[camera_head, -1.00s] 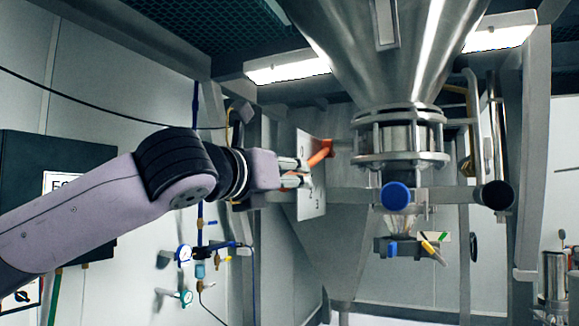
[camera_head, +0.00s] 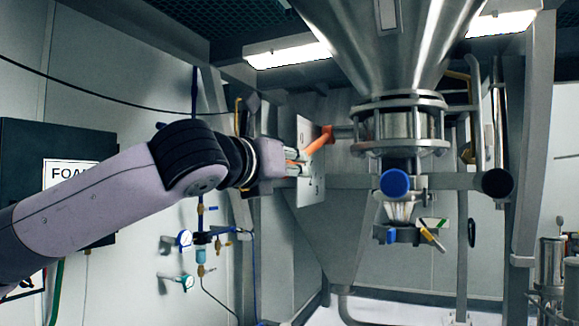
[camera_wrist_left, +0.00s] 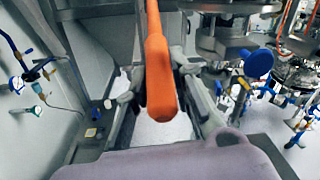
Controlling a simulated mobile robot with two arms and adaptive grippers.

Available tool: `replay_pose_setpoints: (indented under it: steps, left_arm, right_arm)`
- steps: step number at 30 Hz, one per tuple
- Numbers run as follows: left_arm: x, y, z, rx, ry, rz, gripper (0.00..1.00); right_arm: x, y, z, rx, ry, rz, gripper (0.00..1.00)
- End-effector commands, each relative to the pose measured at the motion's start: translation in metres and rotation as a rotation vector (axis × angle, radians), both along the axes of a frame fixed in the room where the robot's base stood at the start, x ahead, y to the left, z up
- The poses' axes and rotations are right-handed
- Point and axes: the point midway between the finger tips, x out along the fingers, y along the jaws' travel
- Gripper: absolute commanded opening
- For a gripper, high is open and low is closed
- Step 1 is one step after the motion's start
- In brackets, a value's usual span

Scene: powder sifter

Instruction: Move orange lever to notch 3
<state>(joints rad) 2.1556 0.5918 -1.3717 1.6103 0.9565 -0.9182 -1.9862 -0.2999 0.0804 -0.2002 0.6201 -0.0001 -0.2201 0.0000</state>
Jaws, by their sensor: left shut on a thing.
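The orange lever (camera_head: 322,139) slants up and to the right, beside a flat grey metal plate (camera_head: 311,190) under the big hopper. My left gripper (camera_head: 297,166) is shut on the lever's lower left end, close to the plate. In the left wrist view the lever (camera_wrist_left: 158,75) runs from the top edge down between the two fingers of my left gripper (camera_wrist_left: 160,92), with its rounded end toward me. Notches and their numbers cannot be made out. My right gripper is not in view.
The steel hopper (camera_head: 390,50) hangs above right, with a flanged collar (camera_head: 400,150) and a blue round knob (camera_head: 395,183) below it. A black box (camera_head: 25,165) and gauges (camera_head: 184,238) are on the left wall. Open space lies below the plate.

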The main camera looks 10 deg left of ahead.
Motion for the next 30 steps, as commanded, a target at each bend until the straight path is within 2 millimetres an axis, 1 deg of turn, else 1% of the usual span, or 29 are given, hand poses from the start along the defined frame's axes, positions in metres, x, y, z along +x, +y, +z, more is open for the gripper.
replay_pose_setpoints:
  steps: [1,3,19,23,27,30]
  left_arm:
    - [0.0,0.0,0.0,0.0,0.0,0.001,0.05]
    - [0.0,0.0,0.0,0.0,-0.001,0.001,0.0]
    - [0.001,0.0,-0.002,-0.001,-0.004,0.001,0.0]
    - [0.004,-0.001,-0.015,-0.012,-0.033,0.002,0.0]
    - [0.011,-0.003,-0.035,-0.033,-0.099,0.0,0.0]
    - [0.016,-0.005,-0.045,-0.05,-0.149,0.001,0.0]
  right_arm:
    - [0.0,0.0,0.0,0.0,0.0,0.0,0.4]
    - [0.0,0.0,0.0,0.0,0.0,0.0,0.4]
    - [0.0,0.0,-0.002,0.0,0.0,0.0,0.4]
    - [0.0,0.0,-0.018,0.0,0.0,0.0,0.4]
    - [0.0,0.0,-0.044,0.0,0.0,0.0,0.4]
    - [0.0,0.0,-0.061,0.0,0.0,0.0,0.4]
